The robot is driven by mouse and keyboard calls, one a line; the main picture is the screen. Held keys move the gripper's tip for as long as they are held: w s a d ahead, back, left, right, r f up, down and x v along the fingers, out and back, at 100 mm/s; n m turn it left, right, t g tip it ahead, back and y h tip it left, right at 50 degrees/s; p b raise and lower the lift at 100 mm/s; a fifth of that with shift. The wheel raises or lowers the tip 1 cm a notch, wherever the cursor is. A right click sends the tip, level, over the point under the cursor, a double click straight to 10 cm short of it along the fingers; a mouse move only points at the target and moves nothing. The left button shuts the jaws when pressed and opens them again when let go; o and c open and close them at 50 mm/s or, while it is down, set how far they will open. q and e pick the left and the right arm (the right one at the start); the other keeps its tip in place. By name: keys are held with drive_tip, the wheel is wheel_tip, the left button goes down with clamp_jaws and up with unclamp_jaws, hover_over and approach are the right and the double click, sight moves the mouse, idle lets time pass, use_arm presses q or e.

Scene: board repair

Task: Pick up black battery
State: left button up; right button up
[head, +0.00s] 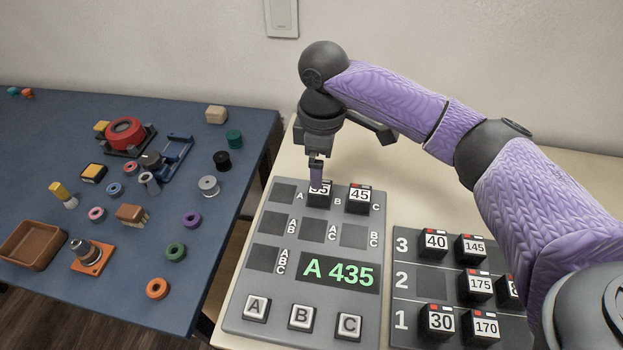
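A black battery (319,200) with a white label sits in the top row of the grey board (262,284), and its number is partly hidden by a gripper finger. A second black battery labelled 45 (358,204) sits just right of it. On the grey rack (405,262) at right stand several more black batteries, among them 40 (432,243), 145 (470,248), 175 (478,287), 30 (440,320) and 170 (483,328). My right gripper (317,180) points down at the partly hidden battery, its fingers overlapping the label. Whether they grip it is unclear. My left gripper is out of view.
A blue table (120,285) at left holds spools, a brown tray (32,246) and small tools. A gap separates the two tables.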

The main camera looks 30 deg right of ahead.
sight(320, 193)
wheel_tip(320, 193, down, 8)
drive_tip(key=b, duration=0.4)
drive_tip(key=shift+w+d+f+b, duration=0.15)
drive_tip(key=shift+f+b, duration=0.1)
drive_tip(key=shift+b, duration=0.1)
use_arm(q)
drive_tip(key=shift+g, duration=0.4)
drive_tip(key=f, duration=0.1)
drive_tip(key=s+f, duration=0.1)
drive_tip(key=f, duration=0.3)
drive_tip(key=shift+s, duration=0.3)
use_arm(e)
drive_tip(key=shift+r, duration=0.2)
clamp_jaws()
